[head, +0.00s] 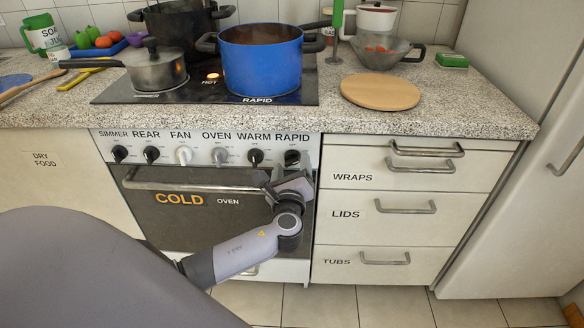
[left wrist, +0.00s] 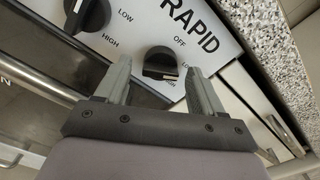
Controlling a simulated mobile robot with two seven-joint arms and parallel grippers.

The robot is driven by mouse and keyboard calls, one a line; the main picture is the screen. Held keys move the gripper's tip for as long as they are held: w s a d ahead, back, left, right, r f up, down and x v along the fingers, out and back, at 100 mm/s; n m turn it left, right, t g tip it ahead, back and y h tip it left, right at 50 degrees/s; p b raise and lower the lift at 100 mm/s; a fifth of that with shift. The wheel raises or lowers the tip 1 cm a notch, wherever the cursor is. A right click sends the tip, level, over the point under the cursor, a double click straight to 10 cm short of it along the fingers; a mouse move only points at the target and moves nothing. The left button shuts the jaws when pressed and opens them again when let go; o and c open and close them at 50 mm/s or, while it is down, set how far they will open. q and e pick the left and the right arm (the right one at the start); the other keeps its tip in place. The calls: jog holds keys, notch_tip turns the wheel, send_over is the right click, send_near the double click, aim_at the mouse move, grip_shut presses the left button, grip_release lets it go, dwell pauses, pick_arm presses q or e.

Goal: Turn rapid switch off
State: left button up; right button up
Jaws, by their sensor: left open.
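The rapid switch is a black knob at the right end of the stove panel, below the word RAPID; it shows in the head view (head: 292,157) and in the left wrist view (left wrist: 160,64). In the left wrist view its pale mark lies near the lower side, away from the OFF label. My left gripper (left wrist: 158,80) is open, with one finger on each side of the knob's lower part. Whether the fingers touch it I cannot tell. In the head view my left gripper (head: 292,172) is just below the knob. My right gripper is not in view.
The blue pot (head: 262,65) stands on the RAPID burner. The WARM knob (head: 255,157) is close on the left. The oven handle (head: 190,186) runs below the knobs. The WRAPS drawer (head: 350,165) is to the right.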

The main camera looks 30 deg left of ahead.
pick_arm(q)
jog(key=c, duration=1.1)
jog(key=shift+o, duration=0.2)
jog(key=shift+f, duration=0.1)
jog(key=shift+n+b, duration=0.55)
jog(key=shift+n, duration=0.05)
jog(key=n+b, duration=0.2)
jog(key=n, duration=0.2)
jog(key=shift+f+b, duration=0.1)
jog(key=shift+b, duration=0.25)
jog(key=n+b, duration=0.2)
jog(key=n, duration=0.1)
jog(key=shift+n, duration=0.4)
jog(key=shift+n+b, duration=0.9)
jog(key=shift+n, duration=0.5)
jog(key=shift+r, duration=0.2)
